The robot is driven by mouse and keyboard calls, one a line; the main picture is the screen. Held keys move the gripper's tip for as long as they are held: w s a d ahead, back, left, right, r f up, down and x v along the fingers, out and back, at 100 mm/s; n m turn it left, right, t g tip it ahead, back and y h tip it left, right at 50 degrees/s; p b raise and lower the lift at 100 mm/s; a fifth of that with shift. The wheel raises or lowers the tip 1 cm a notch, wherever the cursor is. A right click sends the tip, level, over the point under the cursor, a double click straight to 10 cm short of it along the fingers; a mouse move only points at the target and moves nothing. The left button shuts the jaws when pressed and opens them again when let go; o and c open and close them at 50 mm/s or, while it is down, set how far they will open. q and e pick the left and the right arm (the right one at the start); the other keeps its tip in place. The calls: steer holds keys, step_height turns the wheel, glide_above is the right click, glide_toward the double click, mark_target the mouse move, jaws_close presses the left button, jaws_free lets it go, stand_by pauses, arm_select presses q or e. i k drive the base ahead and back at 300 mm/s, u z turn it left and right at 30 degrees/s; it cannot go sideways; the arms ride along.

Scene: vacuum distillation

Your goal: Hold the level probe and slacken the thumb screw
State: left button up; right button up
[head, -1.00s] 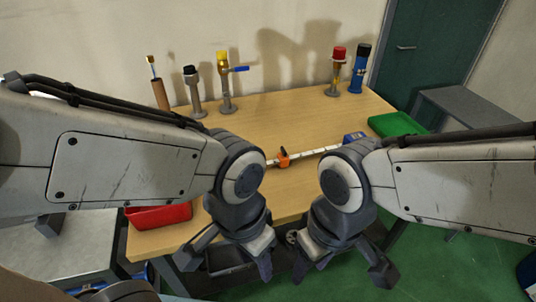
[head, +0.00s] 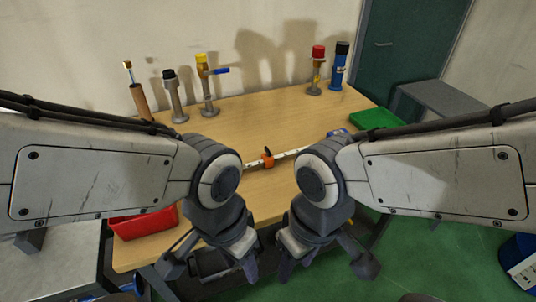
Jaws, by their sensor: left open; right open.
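The level probe (head: 287,155) looks like a thin white marked rod lying on the wooden table. An orange clamp piece (head: 268,161) with a small dark knob on top sits around or on it; the knob may be the thumb screw, too small to tell. The rod's left end is hidden by my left arm. My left gripper (head: 212,266) and my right gripper (head: 325,264) are both open and empty, pointing down near the table's front edge, apart from the probe.
Several valve-like fittings stand along the table's back, including a yellow-topped one (head: 206,88) and a red-topped one (head: 316,72). A red bin (head: 140,226) is at front left, a green tray (head: 373,118) at back right. The table's middle (head: 255,120) is clear.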

mark_target(268, 152)
steer(key=z, duration=1)
steer(key=k, duration=1.25)
steer(key=z, duration=1.05)
steer(key=i, duration=0.9)
steer(key=u, duration=0.5)
steer(key=i, duration=1.45)
steer(key=u, duration=1.5)
steer(key=i, duration=1.05)
steer(key=u, duration=0.85)
